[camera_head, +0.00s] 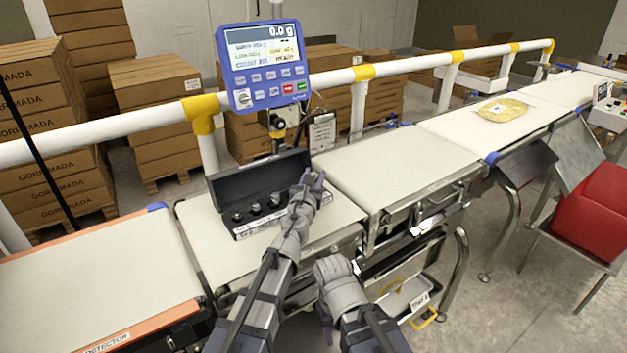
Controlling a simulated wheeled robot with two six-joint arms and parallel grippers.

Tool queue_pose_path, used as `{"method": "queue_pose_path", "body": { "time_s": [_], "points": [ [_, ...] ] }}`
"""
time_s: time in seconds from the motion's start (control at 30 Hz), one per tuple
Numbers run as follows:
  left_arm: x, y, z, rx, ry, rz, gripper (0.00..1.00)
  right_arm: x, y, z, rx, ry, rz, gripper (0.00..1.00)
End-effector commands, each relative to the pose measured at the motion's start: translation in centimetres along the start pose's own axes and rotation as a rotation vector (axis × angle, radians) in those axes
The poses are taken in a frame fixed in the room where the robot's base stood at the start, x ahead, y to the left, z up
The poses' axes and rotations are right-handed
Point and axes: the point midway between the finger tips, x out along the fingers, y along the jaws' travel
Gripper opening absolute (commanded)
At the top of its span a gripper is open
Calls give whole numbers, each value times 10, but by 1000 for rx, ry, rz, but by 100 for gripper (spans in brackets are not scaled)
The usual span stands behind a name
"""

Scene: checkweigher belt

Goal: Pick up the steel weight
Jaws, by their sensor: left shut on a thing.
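An open black case (228,185) stands on the weighing belt, its lid tilted up at the back. Several small steel weights (255,208) sit in a row in it. My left gripper (312,181) is over the right end of the case, shut on a steel weight that its fingers and wrist hide. I cannot tell whether that weight is clear of its slot. My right gripper (327,322) is low in front of the belt, right of my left forearm, and its fingers do not show clearly.
A blue display (262,62) reading 0.0 g stands behind the case. A white and yellow rail (340,78) runs behind the belts. The belt to the right (395,165) is clear; a yellow bag (502,109) lies farther along.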

Motion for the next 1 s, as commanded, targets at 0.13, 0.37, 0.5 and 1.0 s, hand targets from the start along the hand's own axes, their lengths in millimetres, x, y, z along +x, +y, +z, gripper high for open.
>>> {"method": "queue_pose_path", "body": {
  "time_s": [0.13, 0.37, 0.5, 1.0],
  "points": [
    [0, 0, 7, 0, 0, 0, 0, -7, 1, 0, 0, 0, 0, 50],
    [0, 2, 31, 0, 0, 0, 0, -31, 3, 2, 0, 0, 0, 50],
    [0, 4, 51, 0, 0, 0, 0, -51, 5, 3, 0, 0, 0, 50],
    [0, 8, 100, 0, 0, 0, 0, -100, 10, 6, 1, 0, 0, 50]
  ]
}}
